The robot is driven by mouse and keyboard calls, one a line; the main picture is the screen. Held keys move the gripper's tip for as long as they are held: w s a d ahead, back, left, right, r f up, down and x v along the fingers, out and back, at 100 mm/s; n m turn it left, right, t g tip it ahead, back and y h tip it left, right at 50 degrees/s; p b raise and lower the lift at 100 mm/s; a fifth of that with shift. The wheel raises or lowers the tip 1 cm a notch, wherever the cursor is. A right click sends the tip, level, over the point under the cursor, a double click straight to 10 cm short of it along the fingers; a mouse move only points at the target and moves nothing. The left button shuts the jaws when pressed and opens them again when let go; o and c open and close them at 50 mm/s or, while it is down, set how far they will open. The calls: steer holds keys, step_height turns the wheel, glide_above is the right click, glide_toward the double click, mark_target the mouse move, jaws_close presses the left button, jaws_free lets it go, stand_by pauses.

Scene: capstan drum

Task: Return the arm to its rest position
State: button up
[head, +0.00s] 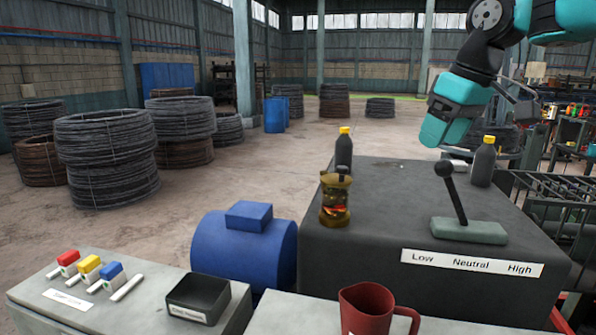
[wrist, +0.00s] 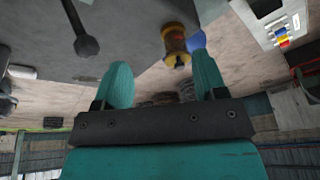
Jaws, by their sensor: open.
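My arm comes in from the top right of the head view, with teal and dark links. My gripper (head: 445,126) hangs in the air above the far part of the dark grey box (head: 350,250), beyond the lever (head: 458,205). In the wrist view my gripper (wrist: 163,76) has its two teal fingers wide apart with nothing between them. The lever has a black ball knob, leans to the left and stands clear of the gripper. It also shows at the upper left of the wrist view (wrist: 86,44).
A red mug (head: 366,308), blue drum (head: 245,248), black tray (head: 198,295) and coloured switches (head: 90,268) are nearer. Wire coils (head: 105,150) stand at left.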

steer(key=s+a+f+g+y+b, duration=0.1)
steer(key=s+a+f+b, duration=0.3)
steer(key=s+f, duration=0.8)
steer(key=s+a+f+g+b, duration=0.1)
steer(key=s+a+f+b, duration=0.3)
steer(key=s+f, duration=0.8)
steer(key=s+a, duration=0.2)
steer(key=s, duration=0.1)
steer(key=shift+s+a+f+n+g+y, duration=0.25)
steer(key=shift+a+f+n+g+y, duration=0.05)
steer(key=shift+a+f+g+y, duration=0.1)
